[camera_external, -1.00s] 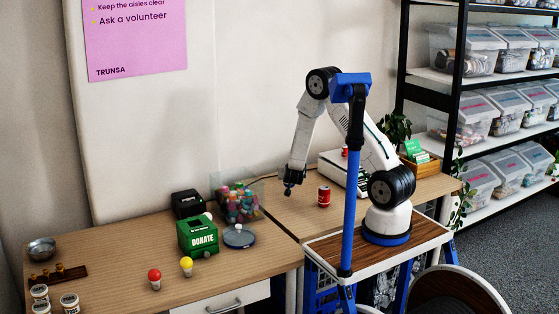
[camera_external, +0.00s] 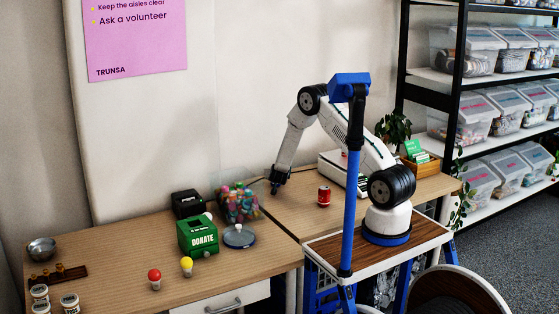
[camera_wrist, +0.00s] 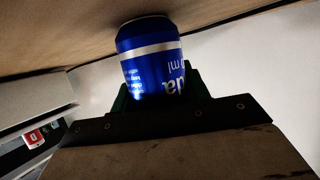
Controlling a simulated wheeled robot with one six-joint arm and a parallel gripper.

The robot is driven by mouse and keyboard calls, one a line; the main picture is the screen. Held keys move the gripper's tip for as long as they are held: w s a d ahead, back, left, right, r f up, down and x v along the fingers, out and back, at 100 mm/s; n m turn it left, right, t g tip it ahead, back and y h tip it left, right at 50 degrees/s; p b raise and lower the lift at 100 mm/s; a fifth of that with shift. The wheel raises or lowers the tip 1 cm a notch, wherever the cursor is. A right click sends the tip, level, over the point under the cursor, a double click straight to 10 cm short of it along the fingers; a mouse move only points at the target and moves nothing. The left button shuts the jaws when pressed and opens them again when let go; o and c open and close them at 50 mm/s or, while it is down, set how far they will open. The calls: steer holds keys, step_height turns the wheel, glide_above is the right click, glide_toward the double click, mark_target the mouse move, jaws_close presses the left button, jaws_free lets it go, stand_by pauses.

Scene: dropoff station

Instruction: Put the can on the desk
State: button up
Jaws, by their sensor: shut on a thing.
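My gripper (camera_external: 277,181) is low over the desk (camera_external: 285,209), near its back edge by the wall. In the wrist view my gripper (camera_wrist: 160,92) is shut on a blue can (camera_wrist: 150,60) with a silver band and white lettering. The can's far end is close to the brown desk surface (camera_wrist: 60,40); I cannot tell whether it touches. In the outside view the held can is too small and dark to make out clearly. A separate red can (camera_external: 324,196) stands upright on the desk, right of my gripper.
A clear bin of colourful items (camera_external: 240,203) stands just left of my gripper. A white device (camera_external: 335,166) is to the right.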

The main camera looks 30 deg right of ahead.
steer(key=shift+f, duration=0.1)
steer(key=o, duration=0.9)
steer(key=shift+o, duration=0.2)
